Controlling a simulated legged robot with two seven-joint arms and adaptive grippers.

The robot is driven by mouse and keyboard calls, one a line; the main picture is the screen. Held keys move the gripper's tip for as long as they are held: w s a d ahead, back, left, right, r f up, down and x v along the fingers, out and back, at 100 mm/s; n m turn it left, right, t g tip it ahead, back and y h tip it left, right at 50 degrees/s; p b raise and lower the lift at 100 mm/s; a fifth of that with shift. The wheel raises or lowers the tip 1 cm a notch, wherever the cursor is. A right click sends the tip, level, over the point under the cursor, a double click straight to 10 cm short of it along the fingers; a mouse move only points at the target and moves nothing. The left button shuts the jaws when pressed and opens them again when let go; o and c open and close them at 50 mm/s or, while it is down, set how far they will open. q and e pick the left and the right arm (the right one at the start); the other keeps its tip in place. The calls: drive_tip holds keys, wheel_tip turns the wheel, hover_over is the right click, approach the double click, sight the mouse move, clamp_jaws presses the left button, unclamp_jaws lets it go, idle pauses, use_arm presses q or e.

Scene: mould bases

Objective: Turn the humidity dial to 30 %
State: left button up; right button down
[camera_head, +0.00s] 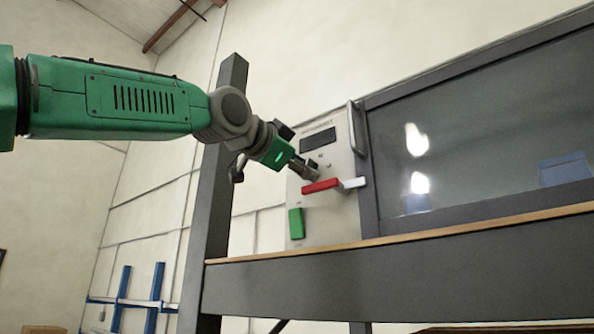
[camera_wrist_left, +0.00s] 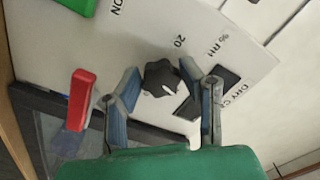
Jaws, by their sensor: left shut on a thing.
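The humidity dial (camera_wrist_left: 160,78) is a black lobed knob with a white pointer mark, on a pale control panel (camera_head: 341,215). A "20" and "% RH" are printed near it in the left wrist view; other scale numbers are hidden or unreadable. My left gripper (camera_wrist_left: 163,82) is at the panel with its two blue-padded fingers on either side of the dial, shut on it. In the head view the left gripper (camera_head: 312,170) reaches the panel from the left and largely hides the dial.
A green switch (camera_head: 296,223) is lower on the panel. A dark display (camera_head: 318,139) sits above, and a grey bar handle (camera_head: 355,128) and glass window (camera_head: 470,140) are to the right.

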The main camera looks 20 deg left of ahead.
use_arm(q)
drive_tip(key=n, duration=0.2)
drive_tip(key=n+b, duration=0.1)
drive_tip(key=n, duration=0.2)
drive_tip(key=shift+w+d, duration=0.2)
drive_tip(key=shift+r+n+b, duration=0.15)
drive_tip(key=shift+n+b, duration=0.2)
drive_tip(key=shift+n, duration=1.45)
drive_tip(key=shift+r+n, duration=0.1)
drive_tip(key=shift+n, duration=0.2)
drive_tip(key=shift+c, duration=0.2)
drive_tip(key=o, duration=1.1)
drive_tip(key=shift+o, duration=0.3)
drive_tip(key=shift+w, duration=0.2)
drive_tip(key=shift+s, duration=0.15)
